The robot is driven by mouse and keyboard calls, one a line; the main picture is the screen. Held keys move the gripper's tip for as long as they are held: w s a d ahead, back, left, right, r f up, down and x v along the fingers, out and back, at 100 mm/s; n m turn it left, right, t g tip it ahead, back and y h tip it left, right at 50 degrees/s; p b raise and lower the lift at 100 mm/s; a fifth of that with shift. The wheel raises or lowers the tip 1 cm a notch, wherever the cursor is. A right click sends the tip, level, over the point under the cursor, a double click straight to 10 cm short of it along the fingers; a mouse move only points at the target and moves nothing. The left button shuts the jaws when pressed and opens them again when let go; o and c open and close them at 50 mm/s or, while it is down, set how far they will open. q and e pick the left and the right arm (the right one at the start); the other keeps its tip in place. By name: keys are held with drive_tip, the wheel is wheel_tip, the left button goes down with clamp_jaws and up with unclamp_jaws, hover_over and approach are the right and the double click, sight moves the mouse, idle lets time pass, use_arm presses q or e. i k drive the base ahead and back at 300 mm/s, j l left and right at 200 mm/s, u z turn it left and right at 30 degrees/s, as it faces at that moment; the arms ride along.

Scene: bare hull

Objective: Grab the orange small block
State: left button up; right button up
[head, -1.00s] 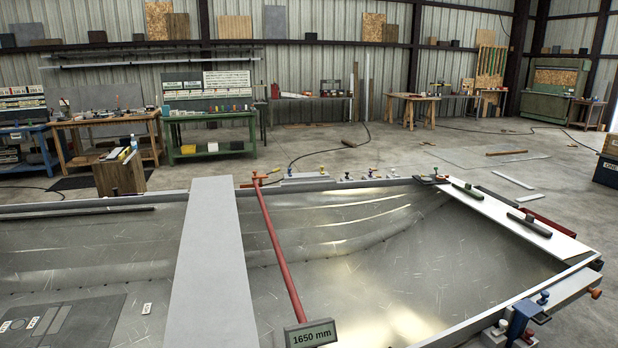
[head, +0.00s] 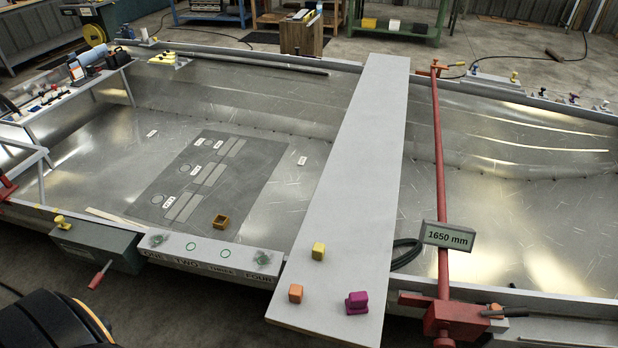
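A small orange block (head: 295,293) lies on the near end of a wide grey plank (head: 355,180) in the head view, close to the plank's left edge. A yellow block (head: 318,251) sits behind it and slightly right. A magenta block (head: 357,302) sits to its right, apart from it. Neither of my grippers is in view.
The plank spans the open metal hull. A red bar (head: 438,165) with a "1650 mm" sign (head: 448,236) stands right of it. A numbered ledge (head: 205,252) runs left of the plank's near end.

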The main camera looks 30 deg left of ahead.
sight(295, 294)
drive_tip(key=i+j+u, duration=0.1)
drive_tip(key=u, duration=0.75)
drive_tip(key=j, duration=0.1)
